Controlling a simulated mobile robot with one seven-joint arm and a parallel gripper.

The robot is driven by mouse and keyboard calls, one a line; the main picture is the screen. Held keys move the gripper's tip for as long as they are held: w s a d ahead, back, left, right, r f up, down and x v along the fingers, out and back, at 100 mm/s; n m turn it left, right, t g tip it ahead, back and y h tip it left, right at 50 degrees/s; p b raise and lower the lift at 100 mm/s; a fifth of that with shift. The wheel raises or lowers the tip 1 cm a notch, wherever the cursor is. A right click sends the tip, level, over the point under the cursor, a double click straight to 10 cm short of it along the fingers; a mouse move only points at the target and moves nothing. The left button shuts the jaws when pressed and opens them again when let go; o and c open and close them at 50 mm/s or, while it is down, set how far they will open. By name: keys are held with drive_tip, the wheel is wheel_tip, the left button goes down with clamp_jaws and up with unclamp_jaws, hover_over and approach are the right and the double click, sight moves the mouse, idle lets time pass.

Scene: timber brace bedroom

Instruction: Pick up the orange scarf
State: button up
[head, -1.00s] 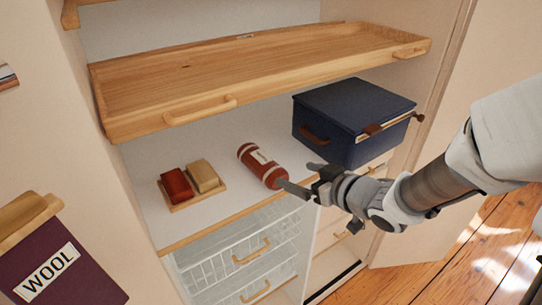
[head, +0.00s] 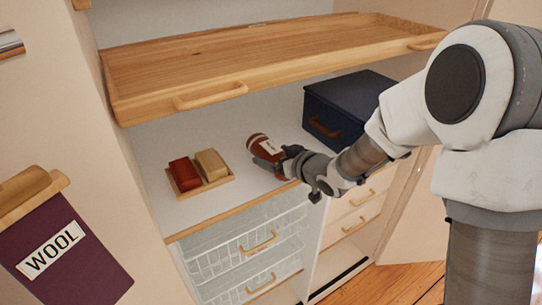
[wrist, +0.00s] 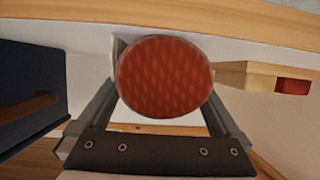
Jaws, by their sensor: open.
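The orange scarf (head: 258,143) is a rust-orange roll with pale bands and a label, lying on the white shelf. My gripper (head: 272,164) is at its near end in the head view and hides part of it. In the wrist view the round end of the scarf (wrist: 165,77) faces the camera. It shows between the two fingers of my open gripper (wrist: 165,95), with a finger on either side. I cannot tell whether the fingers touch it.
A wooden tray shelf (head: 230,60) hangs above. A navy box (head: 345,105) stands right of the scarf. A small tray (head: 223,181) with a red block (head: 185,173) and a tan block (head: 211,164) lies left. Wire baskets (head: 235,250) are below.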

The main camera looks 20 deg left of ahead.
drive_tip(key=shift+w+a, duration=0.1)
drive_tip(key=c, duration=1.3)
